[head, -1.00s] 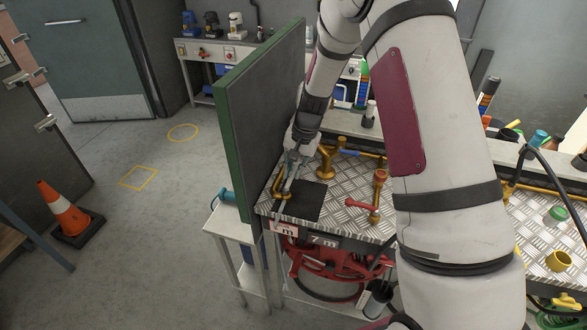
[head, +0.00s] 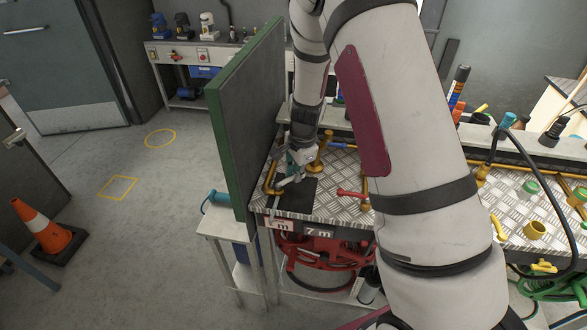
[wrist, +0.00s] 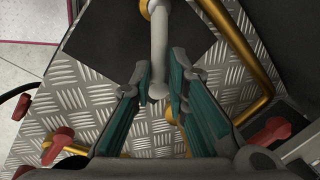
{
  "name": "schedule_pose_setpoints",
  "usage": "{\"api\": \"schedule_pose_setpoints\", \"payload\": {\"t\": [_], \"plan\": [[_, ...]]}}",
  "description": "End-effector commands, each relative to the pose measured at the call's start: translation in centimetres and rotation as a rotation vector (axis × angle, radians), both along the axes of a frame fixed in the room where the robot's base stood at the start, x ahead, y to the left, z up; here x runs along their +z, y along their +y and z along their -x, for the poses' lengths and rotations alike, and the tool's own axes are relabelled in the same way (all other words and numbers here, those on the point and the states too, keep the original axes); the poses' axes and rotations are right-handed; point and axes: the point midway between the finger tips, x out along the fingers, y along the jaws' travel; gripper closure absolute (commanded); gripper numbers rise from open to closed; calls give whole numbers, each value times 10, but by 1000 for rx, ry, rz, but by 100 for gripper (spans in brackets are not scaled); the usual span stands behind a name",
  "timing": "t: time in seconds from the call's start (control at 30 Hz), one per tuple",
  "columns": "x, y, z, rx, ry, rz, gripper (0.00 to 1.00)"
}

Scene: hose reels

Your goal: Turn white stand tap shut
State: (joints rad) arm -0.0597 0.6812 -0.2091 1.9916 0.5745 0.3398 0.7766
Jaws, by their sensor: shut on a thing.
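The white stand tap's lever (wrist: 158,45) runs down the middle of the wrist view from a brass pipe fitting at the top. My gripper (wrist: 157,76) is shut on this lever near its rounded free end, with a teal-padded finger on each side. In the head view my gripper (head: 290,178) is low over the chequer-plate bench top (head: 330,205), beside the black mat (head: 300,196). There the fingers and wrist hide most of the tap.
A tall green-edged panel (head: 240,120) stands close left of my gripper. A red-handled tap (head: 351,194) and a blue-handled tap (head: 336,146) are to the right. A red hose reel (head: 318,250) sits below. An orange cone (head: 40,230) stands on the floor at left.

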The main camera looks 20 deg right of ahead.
Motion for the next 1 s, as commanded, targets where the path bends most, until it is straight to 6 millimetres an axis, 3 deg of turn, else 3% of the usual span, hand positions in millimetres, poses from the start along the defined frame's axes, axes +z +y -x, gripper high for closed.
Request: {"api": "schedule_pose_setpoints", "payload": {"t": [0.6,1.0], "plan": [[1,6,21,-543,-5,1,100],[1,10,28,-724,-6,-1,100]]}}
